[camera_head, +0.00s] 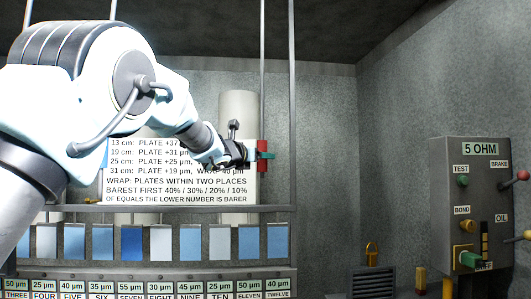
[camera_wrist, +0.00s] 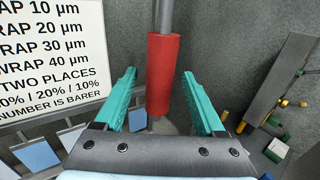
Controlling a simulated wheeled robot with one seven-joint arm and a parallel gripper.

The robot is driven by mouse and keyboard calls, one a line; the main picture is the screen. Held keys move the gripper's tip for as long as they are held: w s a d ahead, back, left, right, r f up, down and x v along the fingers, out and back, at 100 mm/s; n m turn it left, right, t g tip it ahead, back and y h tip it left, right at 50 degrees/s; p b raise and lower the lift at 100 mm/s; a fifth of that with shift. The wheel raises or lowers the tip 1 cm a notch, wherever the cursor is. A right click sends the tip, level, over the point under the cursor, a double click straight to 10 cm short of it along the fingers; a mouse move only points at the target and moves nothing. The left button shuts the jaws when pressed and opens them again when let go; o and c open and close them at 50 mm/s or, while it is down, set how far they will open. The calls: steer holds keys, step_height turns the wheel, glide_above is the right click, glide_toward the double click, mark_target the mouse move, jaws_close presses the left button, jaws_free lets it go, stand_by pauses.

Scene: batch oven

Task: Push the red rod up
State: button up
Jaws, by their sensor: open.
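The red rod (camera_wrist: 163,75) is a red sleeve around a thin vertical grey bar (camera_wrist: 164,15). In the head view the red rod (camera_head: 262,147) shows at the end of my arm, in front of the grey back wall. My gripper (camera_wrist: 159,74) is open, with one teal finger on each side of the red rod. Gaps show between the rod and both fingers in the wrist view, so neither finger appears to touch it there.
A white text sign (camera_head: 170,185) stands left of the rod, behind my arm. Below it is a rack of bluish plates (camera_head: 131,242) with labelled slots. A grey control panel (camera_head: 488,165) with knobs and levers stands at right. Clear space lies between rod and panel.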

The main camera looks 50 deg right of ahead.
steer(key=p+x, duration=0.2)
steer(key=x, duration=0.2)
steer(key=shift+w+d, duration=0.1)
steer(key=shift+d, duration=0.25)
steer(key=shift+c, duration=0.4)
jaws_close()
stand_by(0.8)
